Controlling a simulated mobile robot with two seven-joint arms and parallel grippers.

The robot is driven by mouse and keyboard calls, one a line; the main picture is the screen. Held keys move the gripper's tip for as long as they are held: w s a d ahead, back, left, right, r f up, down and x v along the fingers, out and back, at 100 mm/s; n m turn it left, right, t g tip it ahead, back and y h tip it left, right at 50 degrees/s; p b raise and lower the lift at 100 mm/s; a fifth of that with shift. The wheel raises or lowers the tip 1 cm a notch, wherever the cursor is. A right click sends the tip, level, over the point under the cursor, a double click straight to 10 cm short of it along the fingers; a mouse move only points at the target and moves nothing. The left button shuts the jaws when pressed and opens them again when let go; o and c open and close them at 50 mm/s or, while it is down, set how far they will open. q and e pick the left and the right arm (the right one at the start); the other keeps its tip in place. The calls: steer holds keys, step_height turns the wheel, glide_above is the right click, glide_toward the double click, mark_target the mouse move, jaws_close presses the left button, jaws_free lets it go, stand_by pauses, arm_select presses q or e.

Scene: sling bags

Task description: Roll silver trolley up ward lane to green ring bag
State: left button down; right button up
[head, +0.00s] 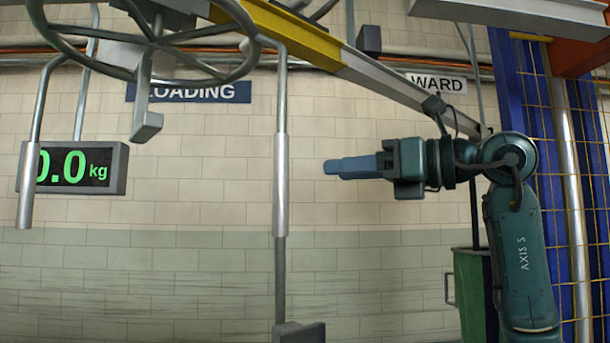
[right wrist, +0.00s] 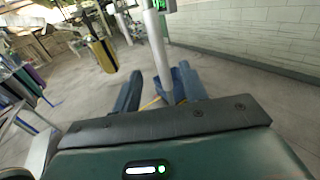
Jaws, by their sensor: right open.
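My right gripper (head: 330,167) is open and empty, its blue fingers pointing left in front of the tiled wall. In the right wrist view its two fingers stand apart (right wrist: 158,78), with a silver pole (right wrist: 158,40) seen in the gap beyond them; contact cannot be told. A yellow and silver rail (head: 385,83) slopes down right toward the WARD sign (head: 436,83). A silver tube (head: 281,180) hangs left of the gripper, apart from it. I cannot tell which part is the silver trolley. No green ring bag can be made out. My left gripper is out of view.
A scale display (head: 80,168) reads 0.0 kg near a second hanging tube (head: 25,185). A grey ring frame (head: 145,72) hangs overhead. A blue post with yellow mesh (head: 545,110) and a green bin (head: 468,295) stand right. A yellow bag (right wrist: 103,55) hangs left in the wrist view.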

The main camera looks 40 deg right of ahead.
mark_target(287, 174)
steer(key=p+x, duration=0.2)
steer(key=x, duration=1.1)
steer(key=shift+a+p, duration=0.2)
steer(key=shift+p, duration=0.2)
steer(key=shift+c, duration=0.5)
jaws_close()
